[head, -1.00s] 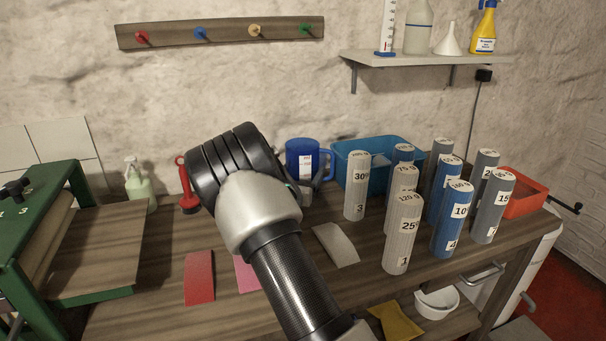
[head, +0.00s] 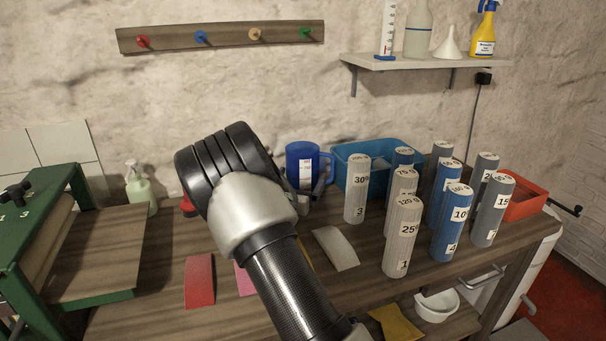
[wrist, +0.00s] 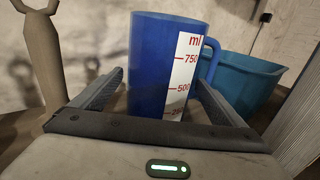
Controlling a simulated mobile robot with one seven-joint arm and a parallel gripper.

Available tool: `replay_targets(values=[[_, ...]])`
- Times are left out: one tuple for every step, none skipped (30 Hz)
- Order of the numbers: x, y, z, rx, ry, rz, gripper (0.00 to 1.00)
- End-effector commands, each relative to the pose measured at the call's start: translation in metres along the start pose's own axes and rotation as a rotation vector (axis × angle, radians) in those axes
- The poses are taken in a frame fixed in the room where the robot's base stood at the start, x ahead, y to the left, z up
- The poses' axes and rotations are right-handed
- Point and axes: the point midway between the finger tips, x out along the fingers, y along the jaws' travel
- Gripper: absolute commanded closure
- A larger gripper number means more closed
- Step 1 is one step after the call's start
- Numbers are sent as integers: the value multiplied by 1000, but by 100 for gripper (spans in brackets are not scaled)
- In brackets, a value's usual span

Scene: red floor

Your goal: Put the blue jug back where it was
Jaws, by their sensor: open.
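The blue jug (head: 302,163) stands upright at the back of the workbench, near the wall. In the wrist view the jug (wrist: 155,65) shows a white scale with red marks and its handle on the right. My gripper (wrist: 160,92) is open, with one finger to the left of the jug and one to the right. The jug's lower part is hidden behind the gripper's body. I cannot tell whether the fingers touch it. In the head view my arm hides most of the gripper.
A blue tub (head: 374,168) stands close to the right of the jug. Several grey and blue cylinders (head: 403,235) stand on the right of the bench. A soap bottle (head: 140,188) is at the left. A peg rail (head: 222,34) and a shelf (head: 425,60) hang on the wall.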

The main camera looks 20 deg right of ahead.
Motion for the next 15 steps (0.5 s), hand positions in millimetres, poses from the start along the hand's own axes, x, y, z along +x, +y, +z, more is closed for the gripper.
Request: replay_targets(values=[[-12, 1, 2, -1, 2, 3, 6], [-19, 2, 2, -1, 2, 3, 6], [-28, 1, 2, -2, 3, 3, 6], [-35, 1, 2, -1, 2, 2, 6], [-41, 1, 2, -1, 2, 2, 6], [-50, 1, 2, -1, 1, 3, 6], [-56, 1, 2, -1, 1, 2, 6], [-61, 1, 1, -1, 2, 2, 6], [-68, 1, 2, -1, 1, 2, 6], [-73, 1, 1, -1, 2, 2, 6], [-77, 1, 1, 0, 1, 2, 6], [-82, 1, 1, 0, 1, 2, 6], [-85, 1, 1, -1, 0, 1, 6], [-88, 1, 1, -1, 0, 1, 6], [-90, 0, 1, 0, 0, 0, 6]])
